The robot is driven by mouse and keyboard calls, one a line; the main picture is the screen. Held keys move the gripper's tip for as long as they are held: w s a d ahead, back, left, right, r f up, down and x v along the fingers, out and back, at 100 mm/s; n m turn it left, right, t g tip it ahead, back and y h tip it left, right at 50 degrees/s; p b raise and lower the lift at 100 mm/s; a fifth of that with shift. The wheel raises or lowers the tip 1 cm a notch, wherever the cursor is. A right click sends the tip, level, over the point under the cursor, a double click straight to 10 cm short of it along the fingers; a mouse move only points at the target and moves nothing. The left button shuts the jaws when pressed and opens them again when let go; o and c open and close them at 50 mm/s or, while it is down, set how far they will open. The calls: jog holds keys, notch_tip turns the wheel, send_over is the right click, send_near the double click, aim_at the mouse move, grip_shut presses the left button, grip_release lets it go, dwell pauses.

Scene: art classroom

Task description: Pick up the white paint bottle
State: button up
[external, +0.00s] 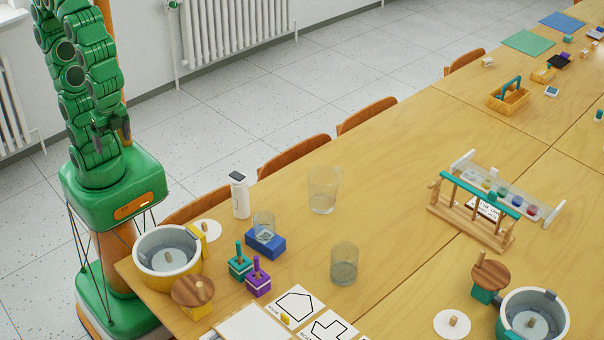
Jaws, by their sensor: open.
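The white paint bottle (240,198) stands upright on the wooden table near its far left edge. It has a dark top and a small dark mark near the top. My gripper (111,137) is at the end of my folded green arm, left of the table and well apart from the bottle. It is open, and I see nothing held in it.
A glass cup (263,225) on a blue block (265,243) stands close to the bottle. A yellow pot (167,262), a white disc (206,231) and clear glasses (323,190) are nearby. Chairs (295,154) line the far edge. A wooden rack (470,212) stands right.

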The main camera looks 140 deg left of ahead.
jog(key=shift+a, duration=0.1)
jog(key=w+a+f+m+g+y, duration=0.1)
jog(key=w+a+f+g+y, duration=0.15)
jog(key=a, duration=0.25)
jog(key=w+a+f+g+y, duration=0.1)
jog(key=a+f+g+y, duration=0.15)
jog(key=a, duration=0.25)
jog(key=m+t+y, duration=0.3)
jog(key=m+y, duration=0.9)
jog(key=m, duration=0.2)
send_near(243, 175)
jog(key=s+a, duration=0.2)
jog(key=s, duration=0.1)
jog(key=shift+w+a+f+m+t+y, duration=0.3)
jog(key=shift+w+f+m+t+y, duration=0.1)
jog(key=shift+w+f+m+t, duration=0.15)
jog(key=shift+s+a+f, duration=0.1)
jog(key=shift+s+a, duration=0.1)
jog(key=shift+a, duration=1.1)
jog(key=shift+s+a, duration=0.2)
jog(key=shift+a, duration=1.1)
jog(key=shift+s+a+f, duration=0.1)
jog(key=shift+s+a, duration=0.1)
jog(key=shift+a, duration=1.05)
grip_shut()
